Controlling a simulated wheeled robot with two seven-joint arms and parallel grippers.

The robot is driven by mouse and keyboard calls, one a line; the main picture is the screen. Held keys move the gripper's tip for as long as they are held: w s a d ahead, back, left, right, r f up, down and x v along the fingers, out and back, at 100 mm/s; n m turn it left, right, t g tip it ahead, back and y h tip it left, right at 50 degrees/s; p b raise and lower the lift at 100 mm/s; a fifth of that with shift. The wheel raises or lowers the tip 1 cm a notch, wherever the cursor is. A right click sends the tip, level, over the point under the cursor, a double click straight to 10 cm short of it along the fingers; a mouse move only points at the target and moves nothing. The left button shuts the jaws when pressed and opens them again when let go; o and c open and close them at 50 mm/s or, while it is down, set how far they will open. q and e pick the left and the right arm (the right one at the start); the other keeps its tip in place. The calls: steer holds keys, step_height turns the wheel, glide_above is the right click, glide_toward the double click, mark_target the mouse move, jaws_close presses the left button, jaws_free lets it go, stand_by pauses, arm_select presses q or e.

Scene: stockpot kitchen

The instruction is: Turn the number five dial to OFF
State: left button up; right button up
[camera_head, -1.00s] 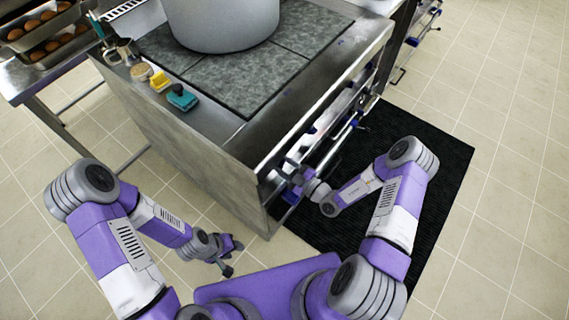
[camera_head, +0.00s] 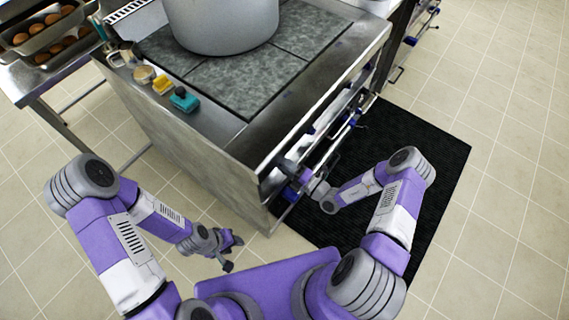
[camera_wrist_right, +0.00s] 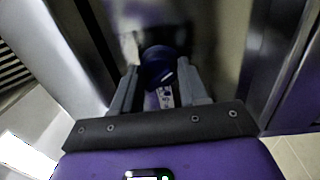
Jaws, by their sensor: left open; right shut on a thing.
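A dark blue round dial (camera_wrist_right: 158,62) with a short white mark sits on the metal front panel in the right wrist view. My right gripper (camera_wrist_right: 161,82) has its two grey fingers on either side of the dial and is shut on it. A printed label shows between the fingers, too blurred to read, so I cannot tell the dial's number. In the head view my right wrist (camera_head: 318,187) is at the near end of the stove front, and the dial there is largely hidden. My left gripper (camera_head: 232,253) is open and empty above the tiled floor.
The stove (camera_head: 190,140) carries a large stockpot (camera_head: 222,25). Teal (camera_head: 185,100) and yellow (camera_head: 162,85) items stand on its left edge. A rail (camera_head: 345,122) runs along the stove front. A black mat (camera_head: 415,145) lies before it. Bread trays (camera_head: 45,38) stand upper left.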

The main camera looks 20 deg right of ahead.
steer(key=shift+r+n+g+p, duration=0.15)
steer(key=shift+n+g+p, duration=0.3)
steer(key=shift+n+p, duration=4.95)
steer(key=shift+r+n+g+p, duration=0.1)
steer(key=shift+n+g+p, duration=0.65)
steer(key=shift+n, duration=8.85)
steer(key=shift+t+p, duration=0.3)
steer(key=shift+p, duration=0.05)
steer(key=o, duration=1)
steer(key=shift+o, duration=0.2)
